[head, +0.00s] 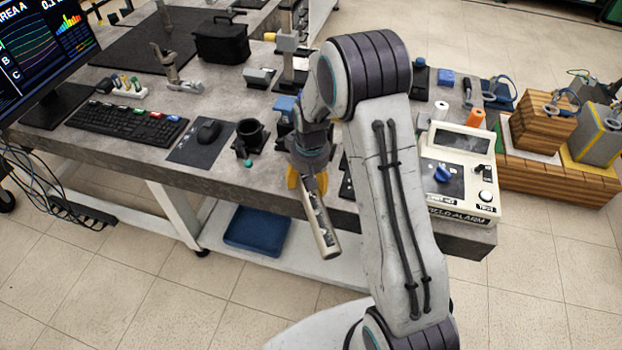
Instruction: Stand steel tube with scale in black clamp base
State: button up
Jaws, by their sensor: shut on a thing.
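The steel tube with scale (322,228) is a light metal cylinder with dark markings along its side. My gripper (308,186), with yellow fingers, is shut on its upper part. The tube hangs tilted, its lower end toward the lower right, in front of the bench's front edge. The black clamp base (250,139) stands on the bench, left of my gripper. It has a round open ring on top and a small teal knob at the front. The ring looks empty. My gripper hides part of the tube's upper end.
A mouse (208,131) on a dark pad and a keyboard (128,122) lie left of the clamp base. A meter box (458,172) stands on the right, partly behind my arm. A black case (221,42) and a stand (289,60) are farther back. A blue bin (262,230) sits on the lower shelf.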

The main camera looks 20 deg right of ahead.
jog(key=shift+w+a+f+t+b, duration=0.15)
jog(key=shift+w+a+t+b, duration=0.15)
jog(key=shift+t+b, duration=0.1)
jog(key=w+a+r+t+b, duration=0.1)
jog(key=b, duration=0.1)
jog(key=a+r+b, duration=0.1)
jog(key=w+a+r+n+t+b, duration=0.1)
jog(key=r+b, duration=0.1)
jog(key=shift+w+a+t+b, duration=0.3)
jog(key=shift+b, duration=0.05)
jog(key=w+a+r+t+y+b, duration=0.1)
jog(key=r+t, duration=0.3)
jog(key=r, duration=0.8)
jog(key=w+a+r+t+y+b, duration=0.1)
jog(key=w+a+r+t+b, duration=0.1)
jog(key=r, duration=1)
jog(key=w+a+r+n+t+y+b, duration=0.1)
jog(key=r+t, duration=0.5)
jog(key=r, duration=0.6)
jog(key=shift+w+a+r+y+b, duration=0.2)
jog(key=shift+w+a+y+b, duration=0.1)
jog(key=shift+w+a+b, duration=0.6)
jog(key=shift+s+t, duration=0.1)
jog(key=shift+t, duration=0.4)
